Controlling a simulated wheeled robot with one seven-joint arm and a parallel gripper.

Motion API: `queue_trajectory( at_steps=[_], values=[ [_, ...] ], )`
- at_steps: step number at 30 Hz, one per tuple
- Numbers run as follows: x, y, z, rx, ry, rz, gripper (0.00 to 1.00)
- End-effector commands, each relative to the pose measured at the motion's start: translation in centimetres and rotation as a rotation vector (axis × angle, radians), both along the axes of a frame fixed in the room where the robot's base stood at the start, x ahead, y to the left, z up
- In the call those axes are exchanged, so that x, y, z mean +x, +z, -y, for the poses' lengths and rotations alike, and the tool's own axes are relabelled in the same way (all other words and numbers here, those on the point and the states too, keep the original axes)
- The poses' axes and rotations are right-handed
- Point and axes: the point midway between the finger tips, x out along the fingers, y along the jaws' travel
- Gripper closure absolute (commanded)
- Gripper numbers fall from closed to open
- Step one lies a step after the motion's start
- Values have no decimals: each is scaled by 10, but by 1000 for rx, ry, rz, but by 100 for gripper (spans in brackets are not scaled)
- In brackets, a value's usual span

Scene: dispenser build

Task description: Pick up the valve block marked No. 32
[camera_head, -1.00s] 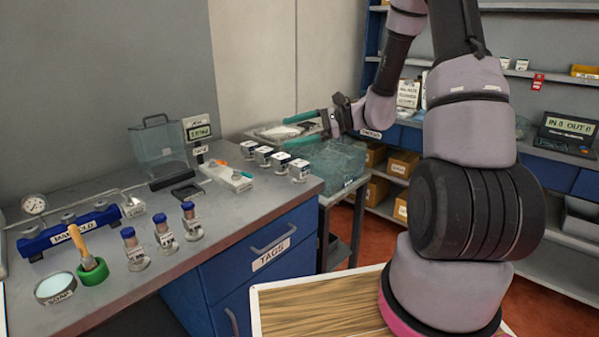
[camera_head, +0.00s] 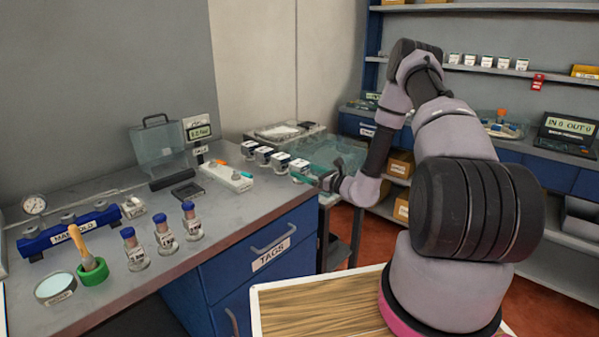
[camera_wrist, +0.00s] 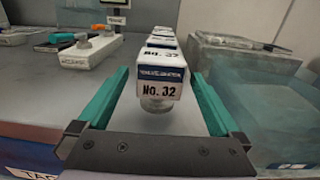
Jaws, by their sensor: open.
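The valve block marked No. 32 (camera_wrist: 160,82) is a white block with a dark blue band, on a clear round base. In the wrist view it stands upright at the near end of a row of similar blocks. My gripper (camera_wrist: 157,105) is open, with one green finger on each side of the block and visible gaps to both. In the head view my gripper (camera_head: 318,175) is at the right end of the row, beside the nearest block (camera_head: 299,167). Whether the fingertips reach past the block is hard to tell.
More white blocks (camera_head: 263,155) stand in line behind it on the grey bench (camera_head: 235,205). A clear bin (camera_wrist: 245,85) stands close on the right. A white labelled device (camera_wrist: 90,52) lies to the left. The bench's front edge is beneath my gripper.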

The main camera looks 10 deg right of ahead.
Motion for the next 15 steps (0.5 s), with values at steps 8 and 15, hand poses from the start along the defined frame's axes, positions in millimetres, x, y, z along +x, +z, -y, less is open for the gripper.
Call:
queue_trajectory(
  at_steps=[8, 15],
  values=[
    [20, 4, -16, 0, 3, 3, 0],
    [46, 6, -36, -1, 2, 1, 0]
  ],
)
